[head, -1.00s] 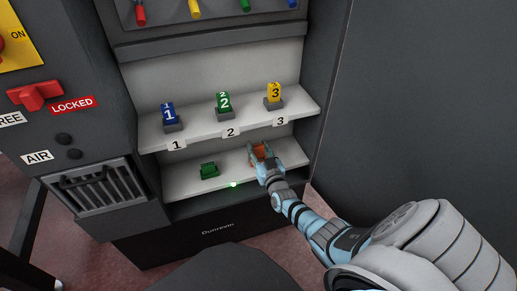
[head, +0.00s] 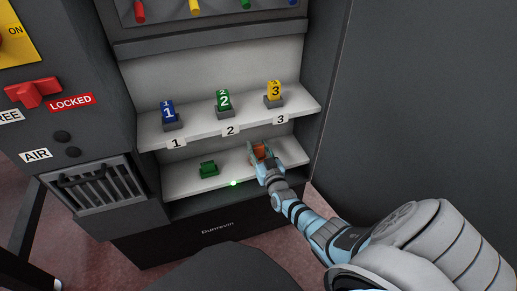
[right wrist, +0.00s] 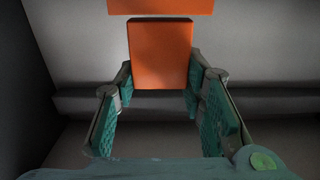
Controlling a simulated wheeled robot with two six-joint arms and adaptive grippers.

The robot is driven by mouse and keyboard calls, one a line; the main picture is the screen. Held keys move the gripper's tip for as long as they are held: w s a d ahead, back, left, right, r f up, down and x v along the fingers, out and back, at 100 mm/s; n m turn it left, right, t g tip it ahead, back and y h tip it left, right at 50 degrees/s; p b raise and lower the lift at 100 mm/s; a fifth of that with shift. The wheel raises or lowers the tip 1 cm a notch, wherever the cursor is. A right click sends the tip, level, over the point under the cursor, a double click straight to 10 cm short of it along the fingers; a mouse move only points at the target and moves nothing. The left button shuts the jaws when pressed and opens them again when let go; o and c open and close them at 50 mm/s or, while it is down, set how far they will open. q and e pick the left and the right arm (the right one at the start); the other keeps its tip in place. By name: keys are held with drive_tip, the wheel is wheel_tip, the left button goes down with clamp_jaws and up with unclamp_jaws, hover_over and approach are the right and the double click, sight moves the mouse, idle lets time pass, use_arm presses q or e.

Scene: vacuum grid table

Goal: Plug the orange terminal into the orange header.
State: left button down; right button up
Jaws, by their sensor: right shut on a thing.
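My right gripper (head: 262,153) is at the right part of the lower shelf, with its fingers around an orange block, the orange terminal (head: 260,151). In the right wrist view the terminal (right wrist: 160,52) sits between the two fingertips, and the gripper (right wrist: 160,88) is shut on it. A second orange piece, which looks like the orange header (right wrist: 160,6), shows at the top edge, with a narrow gap between it and the terminal. In the head view I cannot tell the two orange pieces apart. My left gripper is not in view.
A green part (head: 208,169) stands on the lower shelf (head: 190,186), left of my gripper. The upper shelf (head: 195,132) overhangs behind, carrying a blue block (head: 169,112), a green block (head: 223,101) and a yellow block (head: 274,92). A dark side wall closes the right.

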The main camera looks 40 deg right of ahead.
drive_tip(key=shift+f+b, duration=1)
drive_tip(key=shift+f, duration=0.1)
drive_tip(key=o, duration=1.1)
drive_tip(key=shift+s, duration=0.1)
drive_tip(key=v, duration=1.2)
